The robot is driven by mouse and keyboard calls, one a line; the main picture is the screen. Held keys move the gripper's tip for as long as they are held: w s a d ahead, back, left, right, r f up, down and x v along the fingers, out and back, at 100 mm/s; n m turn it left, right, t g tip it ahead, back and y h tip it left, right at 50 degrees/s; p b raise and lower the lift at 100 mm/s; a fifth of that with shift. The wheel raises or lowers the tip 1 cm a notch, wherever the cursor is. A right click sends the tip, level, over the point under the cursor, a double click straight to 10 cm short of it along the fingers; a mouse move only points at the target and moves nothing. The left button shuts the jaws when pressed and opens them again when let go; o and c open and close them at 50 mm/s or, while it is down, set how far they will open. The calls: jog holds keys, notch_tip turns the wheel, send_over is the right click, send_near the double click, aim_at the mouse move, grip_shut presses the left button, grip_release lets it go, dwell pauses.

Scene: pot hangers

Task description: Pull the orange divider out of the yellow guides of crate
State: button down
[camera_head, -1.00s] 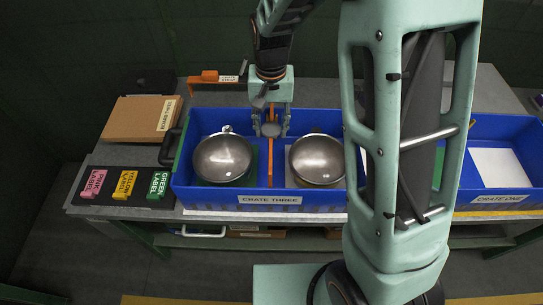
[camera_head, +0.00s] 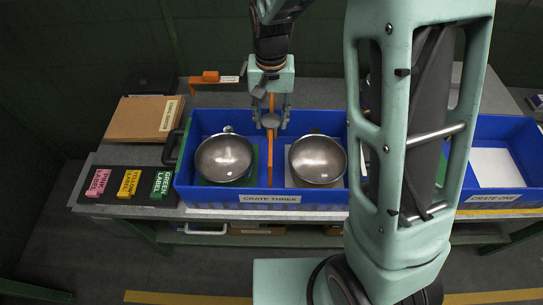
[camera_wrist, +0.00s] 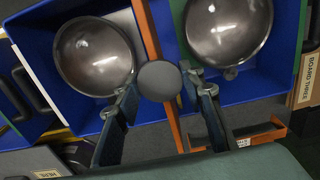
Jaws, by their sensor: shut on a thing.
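The orange divider (camera_head: 270,163) stands between the two halves of the blue crate labelled crate three (camera_head: 187,190). A round grey knob (camera_head: 270,120) sits at its top. My gripper (camera_head: 271,121) is shut on this knob, with a finger on each side. The wrist view shows the knob (camera_wrist: 158,80) between my fingertips and the orange strip of the divider (camera_wrist: 147,30) running past it. An orange part also shows above the knob between my fingers. The divider's lower edge is inside the crate. I cannot make out the yellow guides.
Metal bowls (camera_head: 224,158) (camera_head: 317,160) lie on either side of the divider. My own arm covers the crate's right side. Crate one (camera_head: 528,170) is at right. Label blocks (camera_head: 129,183) and a brown board (camera_head: 140,122) lie left. An orange holder (camera_head: 210,77) is behind.

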jog(key=shift+r, duration=1.4)
